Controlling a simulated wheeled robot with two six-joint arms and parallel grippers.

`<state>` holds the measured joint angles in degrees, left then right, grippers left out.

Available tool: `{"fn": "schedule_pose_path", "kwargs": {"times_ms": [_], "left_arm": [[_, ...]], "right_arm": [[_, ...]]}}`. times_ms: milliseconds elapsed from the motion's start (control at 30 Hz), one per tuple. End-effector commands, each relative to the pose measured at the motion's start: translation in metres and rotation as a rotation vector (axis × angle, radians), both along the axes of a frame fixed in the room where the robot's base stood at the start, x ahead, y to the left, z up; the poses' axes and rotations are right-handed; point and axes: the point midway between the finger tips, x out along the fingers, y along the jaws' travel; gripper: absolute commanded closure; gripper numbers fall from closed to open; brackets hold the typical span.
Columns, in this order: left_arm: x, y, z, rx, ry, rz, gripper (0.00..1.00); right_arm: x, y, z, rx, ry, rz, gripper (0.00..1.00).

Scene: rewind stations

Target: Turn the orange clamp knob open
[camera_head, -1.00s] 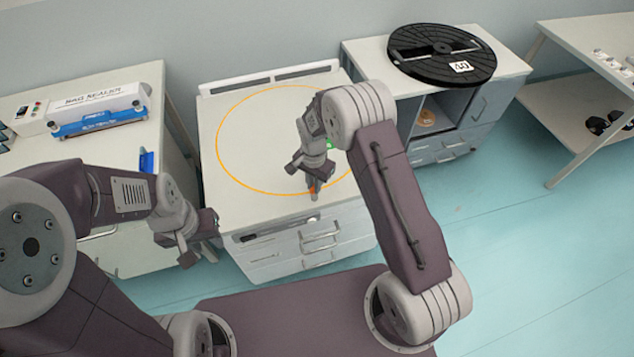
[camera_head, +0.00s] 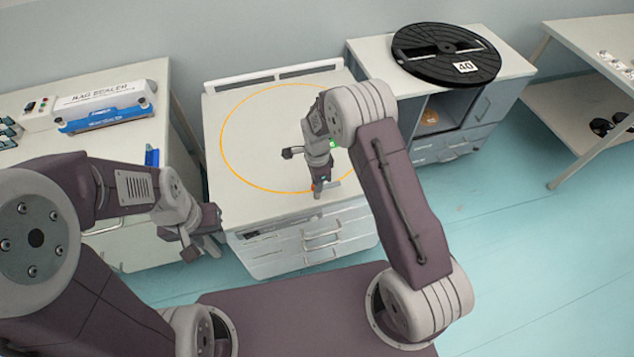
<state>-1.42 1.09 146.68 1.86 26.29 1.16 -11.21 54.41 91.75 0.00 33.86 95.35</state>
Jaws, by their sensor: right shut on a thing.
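The orange clamp knob (camera_head: 313,187) shows only as a small orange patch at the front of the middle cabinet's top. My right gripper (camera_head: 320,190) points down over it and is shut on it, hiding most of it. My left gripper (camera_head: 203,249) hangs in front of the gap left of the middle cabinet, with its fingers apart and nothing between them.
The middle cabinet top (camera_head: 240,105) carries a thin orange ring outline (camera_head: 222,140). A bag sealer (camera_head: 105,103) stands on the left table. A black reel (camera_head: 445,55) marked 40 lies on the right cabinet. Open floor lies to the right.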

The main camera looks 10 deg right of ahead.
Motion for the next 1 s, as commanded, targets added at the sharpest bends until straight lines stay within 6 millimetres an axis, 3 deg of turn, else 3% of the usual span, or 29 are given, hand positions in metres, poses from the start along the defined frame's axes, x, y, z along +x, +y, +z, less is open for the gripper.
{"fn": "schedule_pose_path", "kwargs": {"times_ms": [533, 567, 633, 1000], "left_arm": [[0.0000, 0.0000, 0.0007, 0.000, 0.000, 0.000, 0.64], [0.0000, 0.0000, 0.0007, 0.000, 0.000, 0.000, 0.64], [0.0000, 0.0000, 0.0007, 0.000, 0.000, 0.000, 0.64], [0.0000, 0.0000, 0.0001, 0.000, 0.000, 0.000, 0.64]], "right_arm": [[0.0021, -0.0001, 0.0016, 0.001, -0.006, -0.024, 1.00], [0.0021, -0.0001, 0.0016, 0.001, -0.006, -0.024, 0.84], [0.0018, -0.0001, 0.0014, 0.000, -0.005, -0.024, 0.65], [0.0012, 0.0001, 0.0070, 0.000, -0.003, -0.023, 0.65]]}}
